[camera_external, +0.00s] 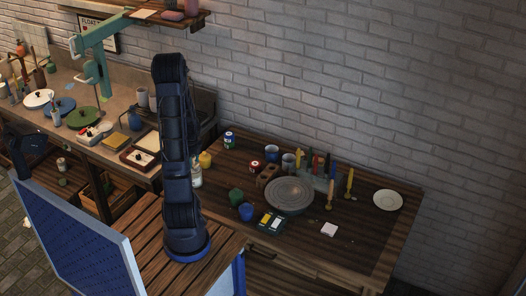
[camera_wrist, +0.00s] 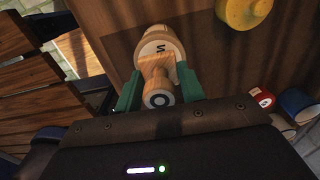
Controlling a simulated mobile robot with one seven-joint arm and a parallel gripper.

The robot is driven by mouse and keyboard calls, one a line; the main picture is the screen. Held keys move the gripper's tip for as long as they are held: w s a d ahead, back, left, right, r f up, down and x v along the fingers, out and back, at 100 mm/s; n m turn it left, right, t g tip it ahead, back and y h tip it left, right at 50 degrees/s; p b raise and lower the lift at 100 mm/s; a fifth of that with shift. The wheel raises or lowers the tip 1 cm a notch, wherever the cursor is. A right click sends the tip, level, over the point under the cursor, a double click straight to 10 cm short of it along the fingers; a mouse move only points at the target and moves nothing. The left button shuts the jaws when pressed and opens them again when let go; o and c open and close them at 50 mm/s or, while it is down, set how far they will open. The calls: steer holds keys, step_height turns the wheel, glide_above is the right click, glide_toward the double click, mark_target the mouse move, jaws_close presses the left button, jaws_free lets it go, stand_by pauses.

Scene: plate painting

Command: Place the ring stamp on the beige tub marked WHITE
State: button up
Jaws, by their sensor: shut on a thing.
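In the wrist view my gripper (camera_wrist: 159,90) has green fingers on both sides of the wooden ring stamp (camera_wrist: 158,70) and is shut on it. The stamp's round end, with a dark ring on a pale face (camera_wrist: 160,99), points toward the camera. Just beyond the stamp is a round beige tub (camera_wrist: 156,33) with dark lettering on its pale top. The stamp hides part of the lettering, so I cannot read the whole word. I cannot tell whether stamp and tub touch. In the external view my arm hides the gripper and the stamp.
A yellow tub (camera_wrist: 243,11) stands right of the beige one. A red-and-white can (camera_wrist: 262,99) and a blue cup (camera_wrist: 299,103) are at the lower right. In the external view, a grey turntable (camera_external: 289,195) and a white plate (camera_external: 388,201) are further right on the table.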

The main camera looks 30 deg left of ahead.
steer(key=shift+f, duration=0.6)
steer(key=shift+f, duration=0.15)
steer(key=o, duration=1)
steer(key=shift+c, duration=0.2)
